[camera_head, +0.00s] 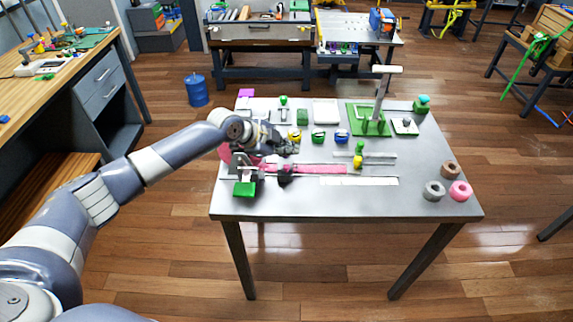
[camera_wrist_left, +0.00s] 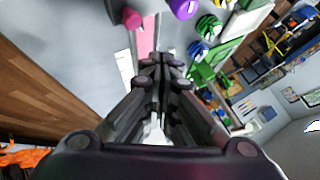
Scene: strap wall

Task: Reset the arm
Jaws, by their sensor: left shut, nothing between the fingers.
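My left arm (camera_head: 160,160) reaches in from the left over the metal table (camera_head: 410,180). My left gripper (camera_head: 285,147) is above the table's left part, pointing right, behind a pink strap (camera_head: 320,169). In the left wrist view the fingers of my left gripper (camera_wrist_left: 160,72) are shut with nothing between them. The pink strap also shows there (camera_wrist_left: 145,38), beyond the fingertips. My right arm and gripper do not show in either view.
On the table are a green stand with a post (camera_head: 380,95), a green block (camera_head: 245,188) and a pink ring (camera_head: 460,191). A white strip (camera_head: 358,181) lies near the front edge. A wooden workbench (camera_head: 60,65) stands left.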

